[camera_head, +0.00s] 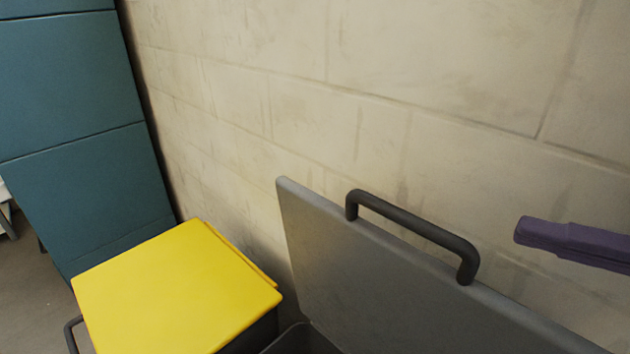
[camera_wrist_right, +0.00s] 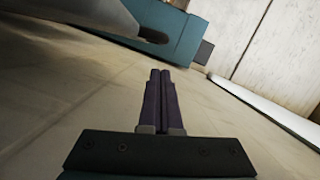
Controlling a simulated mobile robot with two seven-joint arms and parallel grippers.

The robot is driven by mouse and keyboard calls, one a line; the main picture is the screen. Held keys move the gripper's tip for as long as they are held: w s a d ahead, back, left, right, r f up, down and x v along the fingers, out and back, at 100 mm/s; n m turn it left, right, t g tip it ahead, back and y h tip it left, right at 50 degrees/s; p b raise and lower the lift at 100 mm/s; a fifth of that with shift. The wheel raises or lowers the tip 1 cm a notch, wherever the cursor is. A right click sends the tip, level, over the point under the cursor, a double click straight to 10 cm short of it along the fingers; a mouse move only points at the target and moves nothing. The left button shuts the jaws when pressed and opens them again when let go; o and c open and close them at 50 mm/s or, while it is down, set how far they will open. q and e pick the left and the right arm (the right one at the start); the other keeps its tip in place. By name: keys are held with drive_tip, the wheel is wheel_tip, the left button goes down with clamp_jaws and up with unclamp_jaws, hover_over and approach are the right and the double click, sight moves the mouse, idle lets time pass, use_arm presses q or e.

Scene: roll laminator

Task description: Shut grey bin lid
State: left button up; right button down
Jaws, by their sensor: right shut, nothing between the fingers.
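The grey bin lid (camera_head: 350,265) stands raised, close to upright, in front of the wall in the head view. A dark bar handle (camera_head: 415,226) is fixed along its top edge. A small part of the dark bin opening (camera_head: 290,342) shows at the bottom. My left gripper is out of view.
A bin with a closed yellow lid (camera_head: 175,290) stands left of the grey lid. A teal cabinet (camera_head: 80,130) is at the far left. A pale block wall (camera_head: 400,100) runs close behind the lid.

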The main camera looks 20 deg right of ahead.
drive_tip(key=b+x, duration=0.3)
drive_tip(key=x, duration=0.6)
drive_tip(key=shift+w+a, duration=0.25)
